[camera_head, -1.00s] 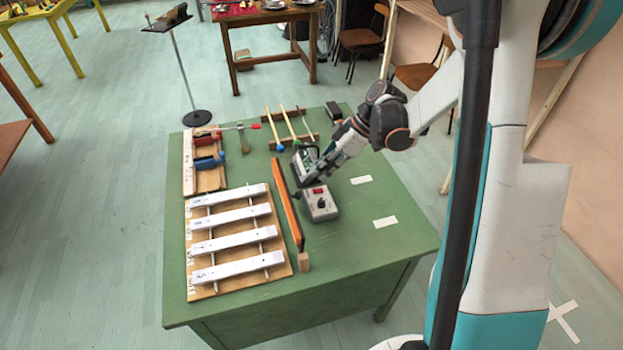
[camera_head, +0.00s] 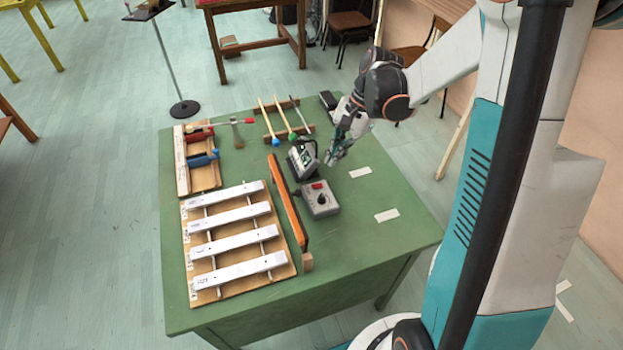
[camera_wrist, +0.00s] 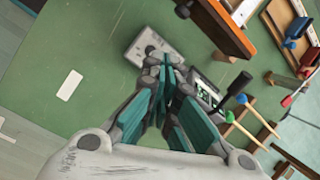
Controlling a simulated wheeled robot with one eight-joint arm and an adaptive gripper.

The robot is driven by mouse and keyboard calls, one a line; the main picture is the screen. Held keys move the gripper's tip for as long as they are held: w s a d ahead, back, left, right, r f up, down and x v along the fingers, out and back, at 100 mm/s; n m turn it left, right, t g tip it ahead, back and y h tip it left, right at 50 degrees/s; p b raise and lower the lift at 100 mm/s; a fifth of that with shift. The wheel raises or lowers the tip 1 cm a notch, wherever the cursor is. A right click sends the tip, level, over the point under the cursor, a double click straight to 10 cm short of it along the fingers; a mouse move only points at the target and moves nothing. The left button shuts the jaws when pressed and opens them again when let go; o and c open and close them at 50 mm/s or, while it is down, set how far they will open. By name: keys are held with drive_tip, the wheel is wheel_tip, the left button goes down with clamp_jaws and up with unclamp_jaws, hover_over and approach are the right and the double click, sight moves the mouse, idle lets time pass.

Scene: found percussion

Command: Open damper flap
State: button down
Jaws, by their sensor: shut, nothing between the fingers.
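A long orange flap (camera_head: 287,203) stands on edge on the green table, along the right side of the board with white metal bars (camera_head: 235,240). It looks upright. In the wrist view the flap (camera_wrist: 228,38) shows at the top, with a dark knob-like end near its left. I take it for the damper flap. My gripper (camera_head: 331,161) is shut and empty, above the table to the right of the flap and apart from it. In the wrist view the fingertips (camera_wrist: 171,76) are together, near a grey control box (camera_wrist: 143,52).
The grey control box (camera_head: 322,202) with a red switch and black knob and a tilted meter (camera_head: 303,158) stand between flap and gripper. Mallets (camera_head: 284,119) on a rack and a board with red and blue clamps (camera_head: 196,160) lie behind. The table's right side is mostly clear.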

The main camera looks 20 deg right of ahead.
drive_tip(key=a+f+m+b, duration=0.4)
drive_tip(key=a+f, duration=0.2)
drive_tip(key=f, duration=0.2)
drive_tip(key=shift+s+a+f+m+h+b, duration=0.2)
drive_tip(key=shift+f+m+h+b, duration=0.1)
drive_tip(key=shift+f+m+b, duration=0.1)
drive_tip(key=shift+r, duration=0.1)
idle(0.4)
